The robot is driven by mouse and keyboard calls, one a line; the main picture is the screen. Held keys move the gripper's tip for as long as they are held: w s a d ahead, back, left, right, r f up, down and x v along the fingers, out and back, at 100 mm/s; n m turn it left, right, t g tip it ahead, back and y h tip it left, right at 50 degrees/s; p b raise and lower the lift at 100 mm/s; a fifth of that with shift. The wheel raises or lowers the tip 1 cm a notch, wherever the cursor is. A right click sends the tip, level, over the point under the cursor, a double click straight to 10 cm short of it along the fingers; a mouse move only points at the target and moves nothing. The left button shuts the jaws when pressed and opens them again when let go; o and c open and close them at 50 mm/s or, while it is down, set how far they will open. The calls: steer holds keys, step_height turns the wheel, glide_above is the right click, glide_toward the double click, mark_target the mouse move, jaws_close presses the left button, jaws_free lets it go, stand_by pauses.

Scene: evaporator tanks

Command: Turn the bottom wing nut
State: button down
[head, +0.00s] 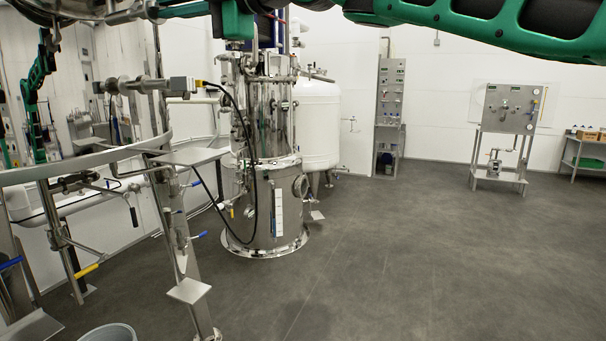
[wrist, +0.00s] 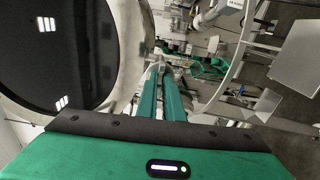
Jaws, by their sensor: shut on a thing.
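In the wrist view, my gripper (wrist: 161,72) reaches away from the camera with its two long green fingers close together. The fingertips are closed around a small metal part, which I take to be the bottom wing nut (wrist: 157,63). It sits beside the rim of a large round metal tank opening (wrist: 131,50). The fingers hide most of the nut, so its wings and angle cannot be made out. In the head view, neither the wing nut nor my fingertips can be made out; my green arm crosses the top right.
A dark round face (wrist: 60,50) fills the left of the wrist view. A curved metal rail (wrist: 235,60) and pipework lie to the right. In the head view, a steel tank (head: 275,205) stands left of centre and a control panel stand (head: 508,108) at right. The floor between is clear.

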steer(key=shift+w+d+r, duration=0.15)
steer(key=shift+w+d, duration=0.1)
steer(key=shift+n, duration=0.9)
steer(key=c, duration=1.8)
jaws_free()
steer(key=shift+s+a, duration=0.1)
steer(key=shift+s, duration=0.05)
